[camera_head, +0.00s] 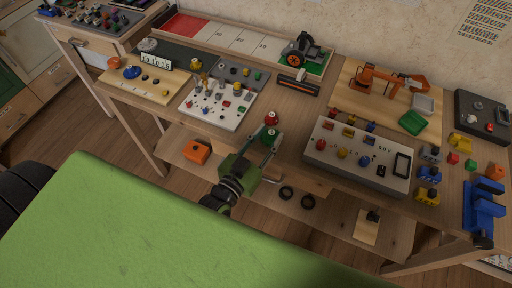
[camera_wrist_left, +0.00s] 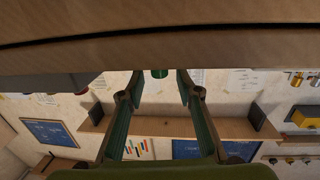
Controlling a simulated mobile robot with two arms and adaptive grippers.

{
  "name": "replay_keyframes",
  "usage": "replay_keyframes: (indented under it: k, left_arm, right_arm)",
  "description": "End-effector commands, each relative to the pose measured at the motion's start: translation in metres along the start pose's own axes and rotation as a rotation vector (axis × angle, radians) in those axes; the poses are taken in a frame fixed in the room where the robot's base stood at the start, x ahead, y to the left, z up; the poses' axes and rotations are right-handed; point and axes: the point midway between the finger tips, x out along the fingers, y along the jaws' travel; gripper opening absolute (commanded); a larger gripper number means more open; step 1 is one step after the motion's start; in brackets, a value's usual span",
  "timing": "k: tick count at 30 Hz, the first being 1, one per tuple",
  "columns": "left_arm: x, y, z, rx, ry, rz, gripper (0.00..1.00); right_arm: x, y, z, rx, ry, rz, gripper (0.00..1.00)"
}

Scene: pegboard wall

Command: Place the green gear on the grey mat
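A green round piece (camera_head: 270,137), which looks like the green gear, stands near the front edge of the workbench. It also shows in the left wrist view as a small green shape (camera_wrist_left: 159,73) past the bench edge. My left gripper (camera_head: 262,145) reaches it from the front, with its fingertips on either side. In the wrist view the fingers (camera_wrist_left: 160,84) are spread, with gaps beside the green piece; contact is not visible. A grey mat-like panel (camera_head: 228,72) lies farther back left with small parts on it. My right gripper is out of view.
A red round piece (camera_head: 271,118) stands just behind the green one. A white board with pegs (camera_head: 217,103) is to the left, and a grey control box (camera_head: 357,155) to the right. The bench edge (camera_wrist_left: 160,60) crosses the wrist view. An orange box (camera_head: 197,151) sits below.

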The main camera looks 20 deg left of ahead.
Motion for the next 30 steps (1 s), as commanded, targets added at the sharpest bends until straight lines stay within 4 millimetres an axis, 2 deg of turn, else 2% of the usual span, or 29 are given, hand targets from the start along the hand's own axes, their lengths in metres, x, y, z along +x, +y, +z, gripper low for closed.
replay_keyframes:
  k: [9, 15, 21, 30]
  left_arm:
    - [-0.061, 0.000, 0.002, 0.001, -0.004, 0.002, 0.32]
    - [-0.093, 0.000, 0.002, 0.001, -0.003, 0.001, 0.32]
    - [-0.109, 0.000, 0.000, 0.000, 0.000, 0.001, 0.32]
    - [-0.112, 0.000, 0.001, 0.000, -0.001, 0.001, 0.32]
  right_arm:
    - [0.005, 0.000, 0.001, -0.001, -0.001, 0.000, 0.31]
    - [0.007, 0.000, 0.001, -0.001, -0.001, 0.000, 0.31]
    - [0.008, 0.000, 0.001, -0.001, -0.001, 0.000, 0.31]
    - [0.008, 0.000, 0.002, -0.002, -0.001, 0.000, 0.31]
